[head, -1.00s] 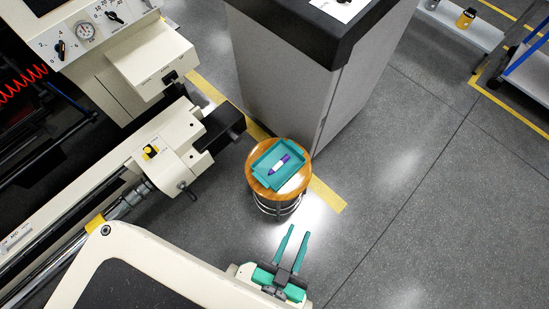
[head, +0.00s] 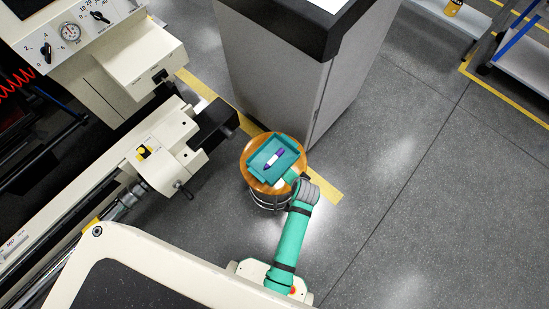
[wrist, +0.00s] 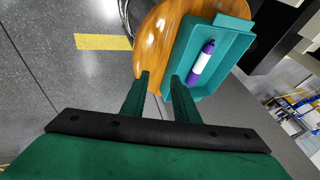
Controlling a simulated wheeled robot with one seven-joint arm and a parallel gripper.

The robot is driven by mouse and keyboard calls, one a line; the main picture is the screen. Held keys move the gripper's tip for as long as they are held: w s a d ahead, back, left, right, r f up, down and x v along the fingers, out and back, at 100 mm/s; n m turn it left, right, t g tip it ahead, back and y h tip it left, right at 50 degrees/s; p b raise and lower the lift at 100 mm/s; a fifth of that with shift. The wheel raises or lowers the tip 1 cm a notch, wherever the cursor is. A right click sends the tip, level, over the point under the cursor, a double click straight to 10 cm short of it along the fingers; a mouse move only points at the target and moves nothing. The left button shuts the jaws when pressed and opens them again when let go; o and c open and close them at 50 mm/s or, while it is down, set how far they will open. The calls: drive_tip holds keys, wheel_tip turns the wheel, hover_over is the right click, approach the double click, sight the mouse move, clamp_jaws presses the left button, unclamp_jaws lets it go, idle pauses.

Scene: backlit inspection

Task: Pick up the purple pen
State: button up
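The purple pen (head: 274,160), purple with a white band, lies in a teal tray (head: 291,143) on a round wooden stool (head: 251,177). In the wrist view the pen (wrist: 196,67) lies along the tray (wrist: 237,28), just beyond my fingers. My gripper (wrist: 158,82) is open and empty, its two green fingers apart. The right finger overlaps the tray's near edge in the picture, and the left finger is in front of the stool top. In the head view my arm reaches up to the tray's lower right corner, and the fingers are mostly hidden there.
A grey cabinet (head: 268,75) with a dark top stands just behind the stool. A large cream machine (head: 150,150) fills the left, its dark end (head: 215,125) close to the stool. Open floor (head: 420,190) lies to the right, with yellow tape (head: 325,190) beside the stool.

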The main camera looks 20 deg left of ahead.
drive_tip(key=w+a+r+g+y, duration=0.1)
drive_tip(key=w+a+r+g, duration=0.3)
drive_tip(key=w+a, duration=0.3)
hover_over(278, 156)
drive_tip(key=d, duration=0.2)
drive_tip(key=f, duration=0.4)
drive_tip(key=shift+s+d+f, duration=0.1)
drive_tip(key=shift+s+f, duration=0.2)
drive_tip(key=shift+s, duration=0.05)
drive_tip(key=shift+y, duration=0.3)
drive_tip(key=shift+x, duration=2.85)
drive_tip(key=shift+d+f, duration=0.1)
drive_tip(key=shift+d, duration=0.05)
drive_tip(key=shift+s+f, duration=0.1)
clamp_jaws()
